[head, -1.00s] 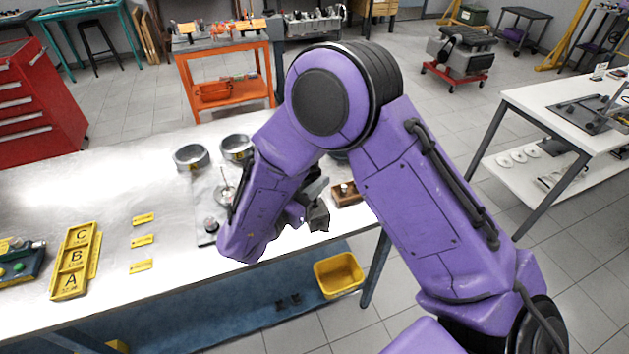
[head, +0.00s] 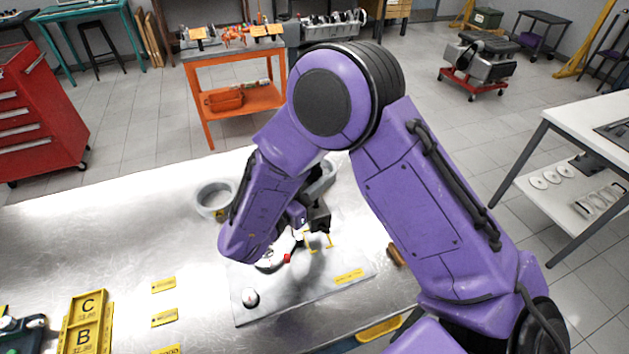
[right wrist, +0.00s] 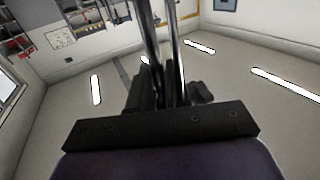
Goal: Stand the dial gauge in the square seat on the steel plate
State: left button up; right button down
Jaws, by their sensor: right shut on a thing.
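My right gripper (head: 318,216) is over the far part of the steel plate (head: 335,292), its dark fingers partly hidden by my forearm. In the right wrist view it is shut on the dial gauge, of which only bright metal rods (right wrist: 174,45) show between the fingers. The dial face is hidden. The square seat, with yellow edge marks (head: 329,241), lies on the plate just below the gripper in the picture. I cannot tell the height of the gauge above it. My left gripper is out of view.
A round part with a red spot (head: 287,258) is on the plate, partly behind my forearm. A small dark knob (head: 250,297) stands near its left edge. A yellow lettered tray (head: 86,325) is at left; the table between is mostly clear.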

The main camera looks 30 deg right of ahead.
aim_at(317, 203)
jog(key=shift+s+f+b, duration=0.2)
jog(key=shift+s+b, duration=0.05)
jog(key=shift+b, duration=0.1)
jog(key=shift+f, duration=0.25)
jog(key=shift+w+f+b, duration=0.15)
jog(key=shift+f+b, duration=0.65)
jog(key=shift+b, duration=0.2)
jog(key=shift+f+b, duration=0.75)
jog(key=shift+b, duration=0.15)
jog(key=shift+f+b, duration=0.4)
jog(key=shift+f, duration=0.65)
jog(key=c, duration=1)
grip_release()
jog(key=shift+s, duration=0.2)
